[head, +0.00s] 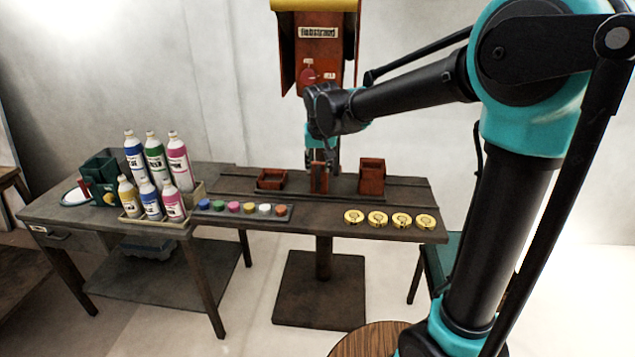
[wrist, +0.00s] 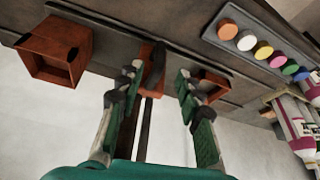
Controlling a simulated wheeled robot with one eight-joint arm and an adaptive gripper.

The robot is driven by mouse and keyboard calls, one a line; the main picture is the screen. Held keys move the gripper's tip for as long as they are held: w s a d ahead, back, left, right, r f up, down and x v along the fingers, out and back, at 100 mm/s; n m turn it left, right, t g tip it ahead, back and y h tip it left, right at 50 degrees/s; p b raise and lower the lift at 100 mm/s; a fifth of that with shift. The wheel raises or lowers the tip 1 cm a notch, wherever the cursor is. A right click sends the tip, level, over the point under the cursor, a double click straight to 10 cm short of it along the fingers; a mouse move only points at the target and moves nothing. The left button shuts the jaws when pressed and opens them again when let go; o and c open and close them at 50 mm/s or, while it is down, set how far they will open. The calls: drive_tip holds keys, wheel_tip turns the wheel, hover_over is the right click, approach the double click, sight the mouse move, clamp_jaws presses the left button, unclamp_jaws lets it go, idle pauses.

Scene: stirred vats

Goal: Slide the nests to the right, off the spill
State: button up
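Three rust-red pieces, which look like the nests, stand on the dark narrow table: a low open tray (head: 270,180) at left, a narrow upright piece (head: 319,178) in the middle, and a taller open box (head: 372,176) at right. My gripper (head: 322,158) points down over the middle piece. In the wrist view, my gripper (wrist: 158,72) has its fingers apart, one on each side of the middle piece (wrist: 152,68); I see no clear contact. That view is turned, with the taller box (wrist: 58,50) at left and the low tray (wrist: 214,84) partly behind a finger. I cannot make out a spill.
A strip of coloured discs (head: 244,209) lies along the table's front left, and several yellow discs (head: 377,218) at front right. Bottles (head: 155,158) in a crate crowd the left bench. A red hanging unit (head: 318,55) is behind my arm. Bare tabletop (head: 405,192) shows right of the tall box.

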sight(318, 178)
drive_tip(key=x, duration=0.9)
drive_tip(key=shift+s, duration=0.1)
clamp_jaws()
